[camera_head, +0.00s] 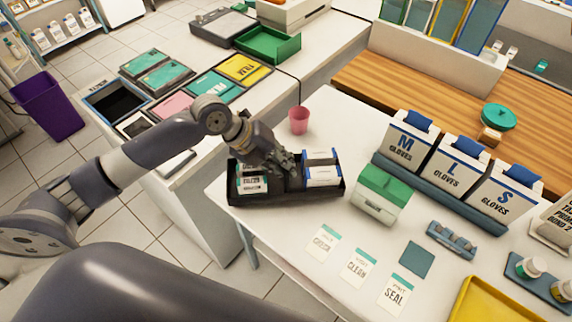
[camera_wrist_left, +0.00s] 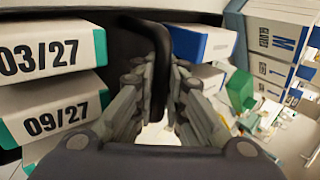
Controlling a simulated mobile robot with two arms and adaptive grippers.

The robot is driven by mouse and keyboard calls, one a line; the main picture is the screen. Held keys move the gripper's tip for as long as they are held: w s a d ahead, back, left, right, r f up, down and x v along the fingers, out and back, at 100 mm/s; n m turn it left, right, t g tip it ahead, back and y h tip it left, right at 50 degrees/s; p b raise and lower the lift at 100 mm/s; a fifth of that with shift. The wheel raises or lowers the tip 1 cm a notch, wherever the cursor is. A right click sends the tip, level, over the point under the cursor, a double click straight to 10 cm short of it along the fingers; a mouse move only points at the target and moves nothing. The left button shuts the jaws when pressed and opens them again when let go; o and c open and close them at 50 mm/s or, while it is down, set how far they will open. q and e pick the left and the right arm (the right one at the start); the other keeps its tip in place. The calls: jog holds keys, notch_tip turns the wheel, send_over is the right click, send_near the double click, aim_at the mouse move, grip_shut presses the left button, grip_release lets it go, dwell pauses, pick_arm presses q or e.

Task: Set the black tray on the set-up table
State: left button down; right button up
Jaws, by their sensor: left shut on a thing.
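The black tray (camera_head: 293,198) is over the left end of the white set-up table (camera_head: 290,228). It looks level; I cannot tell whether it rests on the top or is just above it. It holds boxes with green ends (camera_head: 252,183) on the left and blue-and-white boxes (camera_head: 322,170) on the right. My left gripper (camera_head: 289,172) reaches down into its middle. In the left wrist view, the left gripper (camera_wrist_left: 163,100) is shut on the tray's dark central divider (camera_wrist_left: 158,55), between boxes marked 03/27 and 09/27 and a blue-and-white box. My right gripper is not seen.
A pink cup (camera_head: 299,120) stands behind the tray. A green-lidded box (camera_head: 382,192) is close to its right. Glove boxes (camera_head: 447,164) stand farther right. Label cards (camera_head: 323,242) lie in front. A side counter (camera_head: 190,175) with flat colored cases is at left.

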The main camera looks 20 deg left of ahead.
aim_at(298, 175)
pick_arm(q)
jog(key=shift+w+a+f, duration=0.1)
jog(key=shift+w+a, duration=0.1)
jog(key=shift+w, duration=0.65)
notch_tip(298, 175, down, 3)
jog(key=shift+s+r+p, duration=0.1)
jog(key=shift+p, duration=0.7)
jog(key=shift+f, duration=0.3)
jog(key=shift+f, duration=0.1)
jog(key=c, duration=1.6)
grip_release()
jog(key=shift+c, duration=0.2)
